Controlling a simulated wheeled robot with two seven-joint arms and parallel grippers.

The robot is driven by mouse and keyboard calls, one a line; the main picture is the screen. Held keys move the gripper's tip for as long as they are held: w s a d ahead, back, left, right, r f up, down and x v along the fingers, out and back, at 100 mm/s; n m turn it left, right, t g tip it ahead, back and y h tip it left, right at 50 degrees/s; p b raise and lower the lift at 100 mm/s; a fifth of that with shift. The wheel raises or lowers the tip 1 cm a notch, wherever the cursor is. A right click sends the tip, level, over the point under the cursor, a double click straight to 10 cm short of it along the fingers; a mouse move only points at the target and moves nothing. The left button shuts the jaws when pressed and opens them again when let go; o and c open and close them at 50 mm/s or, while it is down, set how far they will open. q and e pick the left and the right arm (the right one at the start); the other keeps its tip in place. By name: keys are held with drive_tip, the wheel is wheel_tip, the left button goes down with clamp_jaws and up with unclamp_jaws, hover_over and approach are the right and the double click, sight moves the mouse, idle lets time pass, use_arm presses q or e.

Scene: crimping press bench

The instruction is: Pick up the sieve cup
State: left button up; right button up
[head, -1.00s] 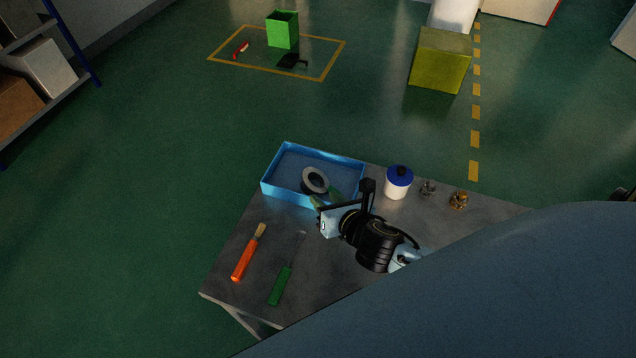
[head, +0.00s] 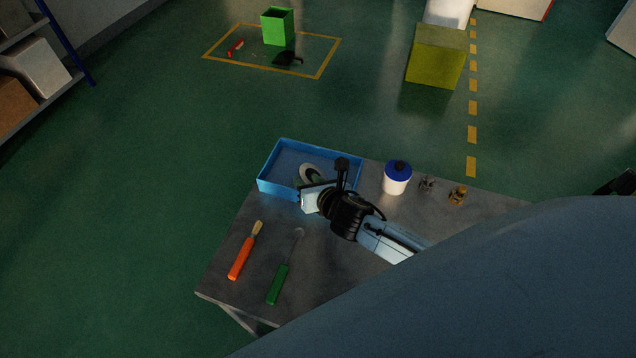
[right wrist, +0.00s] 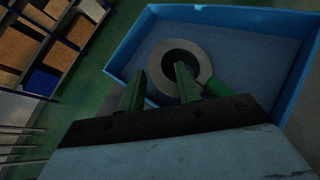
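The sieve cup, seen as a round grey ring with a dark middle, lies in the blue tray (head: 272,187). My right gripper (right wrist: 157,78) is open over the tray's near side. In the wrist view one finger is left of the ring and the other overlaps its dark middle; contact cannot be told. A green piece (right wrist: 216,87) shows beside the ring. My left gripper is not in view.
A white jar with a blue lid (head: 397,178) and two small metal fittings (head: 427,184) (head: 457,196) stand right of the tray. An orange-handled brush (head: 243,254) and a green-handled tool (head: 278,284) lie at the bench's front left.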

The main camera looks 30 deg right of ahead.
clamp_jaws()
idle(0.3)
